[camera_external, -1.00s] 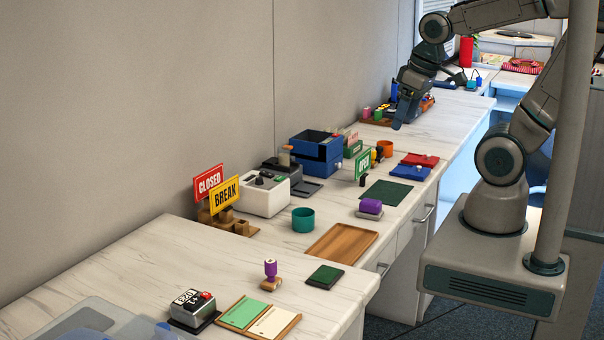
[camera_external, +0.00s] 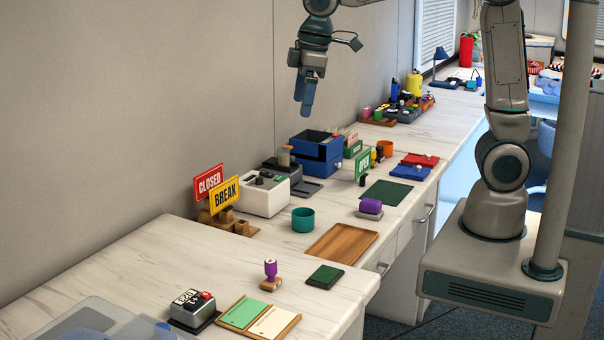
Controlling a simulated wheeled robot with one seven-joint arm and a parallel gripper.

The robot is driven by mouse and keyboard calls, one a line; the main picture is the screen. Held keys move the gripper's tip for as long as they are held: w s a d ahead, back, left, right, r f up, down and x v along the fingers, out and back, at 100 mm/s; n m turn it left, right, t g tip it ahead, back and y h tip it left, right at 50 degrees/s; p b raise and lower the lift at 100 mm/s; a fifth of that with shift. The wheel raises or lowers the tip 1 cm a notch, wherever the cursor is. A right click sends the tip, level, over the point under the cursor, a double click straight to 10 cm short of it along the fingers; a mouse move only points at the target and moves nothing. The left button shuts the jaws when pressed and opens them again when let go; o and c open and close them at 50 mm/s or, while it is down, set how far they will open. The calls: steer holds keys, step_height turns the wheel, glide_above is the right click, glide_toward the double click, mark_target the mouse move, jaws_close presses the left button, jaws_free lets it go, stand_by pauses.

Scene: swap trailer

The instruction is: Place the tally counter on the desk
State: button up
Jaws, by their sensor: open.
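The tally counter (camera_external: 191,307) looks to be the black-and-silver block with number wheels and a red knob, on a dark base at the near left of the desk (camera_external: 130,270). My gripper (camera_external: 306,108) hangs fingers down in the air above the back of the desk, high over the blue box. It is far from the counter, with nothing seen between its fingers. The two fingers overlap in this view, so the gap between them is hidden.
A tan-and-green notepad tray (camera_external: 258,318), a purple-handled stamp (camera_external: 271,274) and a dark green pad (camera_external: 325,276) lie near the counter. CLOSED and BREAK signs (camera_external: 217,190), a white box (camera_external: 264,194) and a blue box (camera_external: 316,152) stand along the wall. A wooden tray (camera_external: 341,246) lies bare.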

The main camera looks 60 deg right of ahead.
steer(key=w+a+f+n, duration=0.1)
steer(key=w+a+n, duration=0.1)
steer(key=a, duration=0.4)
steer(key=w+a+f+n, duration=0.1)
steer(key=w+a+f, duration=0.15)
steer(key=a, duration=0.25)
steer(key=n+g+b, duration=0.2)
steer(key=n, duration=0.5)
glide_above(192, 298)
steer(key=d, duration=0.1)
step_height(192, 298, down, 12)
steer(key=shift+h, duration=0.3)
steer(key=f, duration=0.5)
steer(key=f+p, duration=0.1)
steer(key=f, duration=0.2)
steer(key=shift+w, duration=0.4)
steer(key=shift+a+f+p, duration=0.15)
steer(key=shift+f+p, duration=0.7)
steer(key=shift+f, duration=1.95)
steer(key=shift+c, duration=0.3)
